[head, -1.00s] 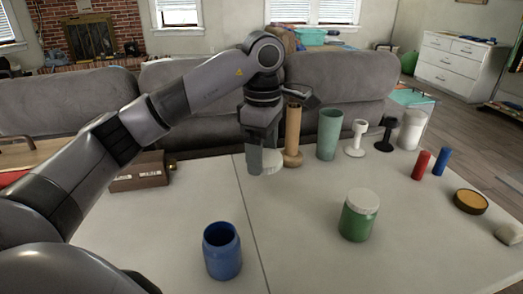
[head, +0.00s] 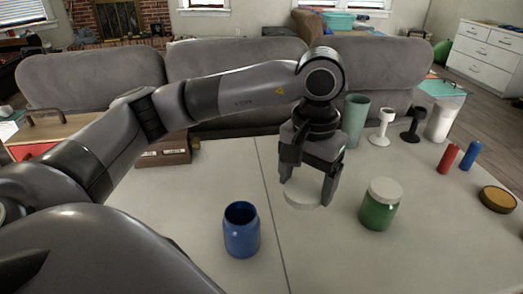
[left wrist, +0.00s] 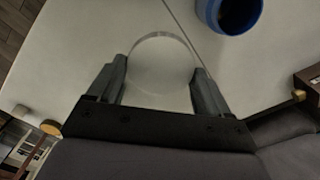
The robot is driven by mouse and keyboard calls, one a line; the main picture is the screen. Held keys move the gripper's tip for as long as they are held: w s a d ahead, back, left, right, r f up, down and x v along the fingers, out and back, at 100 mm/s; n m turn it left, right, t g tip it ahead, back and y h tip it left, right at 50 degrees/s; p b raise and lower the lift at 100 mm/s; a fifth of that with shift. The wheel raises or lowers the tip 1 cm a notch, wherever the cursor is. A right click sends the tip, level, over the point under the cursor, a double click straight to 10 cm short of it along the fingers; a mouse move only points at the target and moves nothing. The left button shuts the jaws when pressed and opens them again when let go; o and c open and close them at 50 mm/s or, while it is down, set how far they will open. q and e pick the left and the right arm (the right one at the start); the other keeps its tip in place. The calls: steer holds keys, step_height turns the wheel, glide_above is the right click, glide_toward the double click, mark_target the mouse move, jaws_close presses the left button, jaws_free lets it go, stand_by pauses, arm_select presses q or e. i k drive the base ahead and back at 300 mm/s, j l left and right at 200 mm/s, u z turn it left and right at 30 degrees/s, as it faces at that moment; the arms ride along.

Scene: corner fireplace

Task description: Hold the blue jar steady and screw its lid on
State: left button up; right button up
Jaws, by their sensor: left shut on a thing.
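The blue jar (head: 241,236) stands upright and open-topped on the white table, left of my left gripper. Its open mouth also shows at the top of the left wrist view (left wrist: 230,14). My left gripper (head: 306,190) points down and is shut on a round white lid (head: 301,197). In the left wrist view the lid (left wrist: 160,65) sits between the two fingers, apart from the jar. I cannot tell exactly how high it is above the table. My right gripper is not in view.
A green jar (head: 378,210) with a white lid stands close right of my left gripper. A teal cup (head: 355,118), white and black goblets, a white cylinder, red and blue cylinders and a round brown-topped dish (head: 497,198) stand farther right. A brown box (head: 165,150) lies back left.

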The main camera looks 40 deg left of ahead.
mark_target(241, 222)
steer(key=k, duration=0.65)
steer(key=u, duration=1.65)
steer(key=k+l, duration=0.1)
steer(key=l, duration=0.45)
steer(key=k+l, duration=0.1)
steer(key=l, duration=0.4)
